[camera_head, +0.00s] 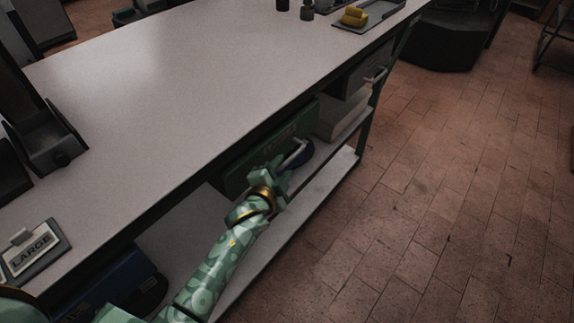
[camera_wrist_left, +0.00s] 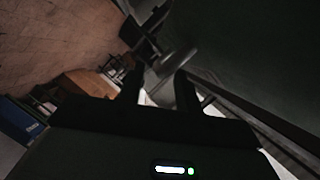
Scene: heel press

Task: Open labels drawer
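A dark green drawer front (camera_head: 245,165) sits under the bench top, with faint lettering too small to read. Its pale bar handle (camera_head: 299,153) stands out from the front. My left gripper (camera_head: 284,168) is at this handle, partly hiding it and the drawer front. In the left wrist view, the two dark fingers (camera_wrist_left: 160,86) are apart, with a grey bar, apparently the handle (camera_wrist_left: 163,68), at the gap between their tips. I cannot tell whether they touch it. The drawer looks closed or nearly so. My right gripper is not in view.
The long grey bench top (camera_head: 190,70) lies above the drawer. A second grey drawer (camera_head: 350,80) with a handle is farther along. A lower shelf (camera_head: 300,205) runs beneath. The brick floor (camera_head: 450,190) at right is clear.

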